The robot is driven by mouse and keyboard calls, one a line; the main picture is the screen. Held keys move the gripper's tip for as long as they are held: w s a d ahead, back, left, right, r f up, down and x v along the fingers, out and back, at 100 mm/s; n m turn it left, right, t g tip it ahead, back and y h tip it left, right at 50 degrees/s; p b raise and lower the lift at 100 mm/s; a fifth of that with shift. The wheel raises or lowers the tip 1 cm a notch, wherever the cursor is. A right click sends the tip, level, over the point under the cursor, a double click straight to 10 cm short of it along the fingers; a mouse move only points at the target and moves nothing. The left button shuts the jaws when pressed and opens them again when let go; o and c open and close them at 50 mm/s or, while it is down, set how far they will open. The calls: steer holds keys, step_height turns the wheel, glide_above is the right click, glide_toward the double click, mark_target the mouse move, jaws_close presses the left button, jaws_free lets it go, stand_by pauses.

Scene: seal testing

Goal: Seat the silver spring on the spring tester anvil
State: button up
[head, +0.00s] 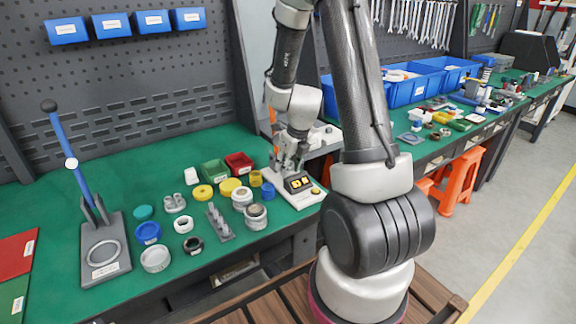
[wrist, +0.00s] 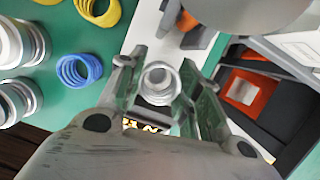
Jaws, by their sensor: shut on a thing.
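The spring tester (head: 303,196) is a white stand with a dark panel and a lit yellow display, standing on the green bench. My gripper (head: 288,163) is over the tester's base, pointing down. In the wrist view my gripper (wrist: 160,88) is shut on the silver spring (wrist: 158,82), which shows end-on as pale rings between the two fingers. The tester's white base (wrist: 146,50) lies below and around it. The anvil is hidden behind the spring and fingers, so I cannot tell whether the spring touches it. The spring is too small to make out in the head view.
A blue spring (head: 267,191) and a yellow spring (head: 256,178) stand just left of the tester. Several metal and coloured rings, a green bin (head: 214,171) and a red bin (head: 238,163) are farther left. A blue-handled press (head: 104,246) stands at the far left.

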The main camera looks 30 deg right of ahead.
steer(key=shift+f, duration=0.4)
steer(key=o, duration=1.1)
steer(key=shift+r, duration=2.5)
